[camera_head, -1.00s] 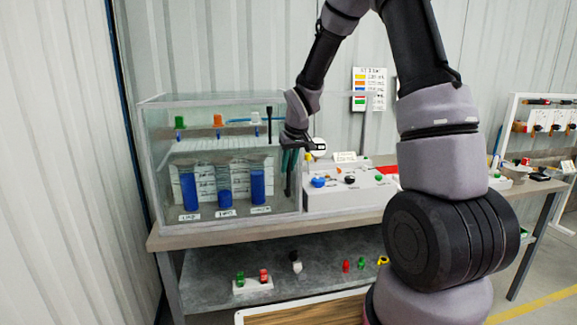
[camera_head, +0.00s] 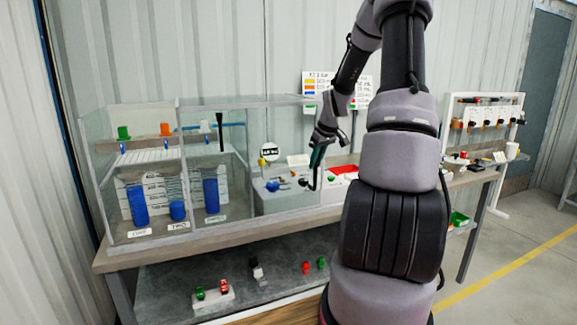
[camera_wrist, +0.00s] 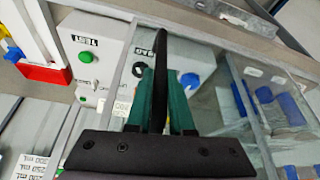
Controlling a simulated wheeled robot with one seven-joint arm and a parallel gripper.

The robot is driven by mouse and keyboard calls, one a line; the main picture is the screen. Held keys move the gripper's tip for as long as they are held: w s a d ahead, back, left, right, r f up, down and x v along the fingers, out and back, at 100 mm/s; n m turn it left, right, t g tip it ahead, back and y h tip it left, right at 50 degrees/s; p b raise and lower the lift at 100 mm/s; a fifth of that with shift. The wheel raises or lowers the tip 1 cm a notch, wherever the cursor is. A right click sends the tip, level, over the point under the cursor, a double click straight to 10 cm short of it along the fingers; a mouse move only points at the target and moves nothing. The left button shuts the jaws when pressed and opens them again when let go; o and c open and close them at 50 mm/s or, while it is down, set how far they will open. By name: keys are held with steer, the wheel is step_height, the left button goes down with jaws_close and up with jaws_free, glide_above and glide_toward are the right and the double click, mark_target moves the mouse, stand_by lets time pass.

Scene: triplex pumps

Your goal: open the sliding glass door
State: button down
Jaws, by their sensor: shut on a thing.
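The glass case (camera_head: 110,245) stands on the bench at the left in the head view. Its sliding glass door (camera_head: 285,217) reaches right, past the case body and in front of the grey control box. The door's dark upright handle (camera_head: 316,179) is near its right edge. My gripper (camera_head: 319,158) is at this handle. In the wrist view, the green fingers of my gripper (camera_wrist: 163,95) are closed around the black handle (camera_wrist: 159,60). The left front of the case looks uncovered.
Several blue columns (camera_head: 138,206) stand inside the case. The grey control box (camera_head: 275,198) with knobs is behind the door, and a red tray (camera_head: 344,170) lies to its right. A lower shelf (camera_head: 170,285) holds small coloured parts. Floor at the right is clear.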

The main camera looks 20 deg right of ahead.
steer(key=d, duration=1.9)
steer(key=shift+d, duration=0.25)
steer(key=c, duration=0.8)
jaws_free()
steer(key=shift+r, duration=0.1)
steer(key=v, duration=1)
steer(key=shift+r, duration=0.3)
steer(key=shift+s, duration=0.15)
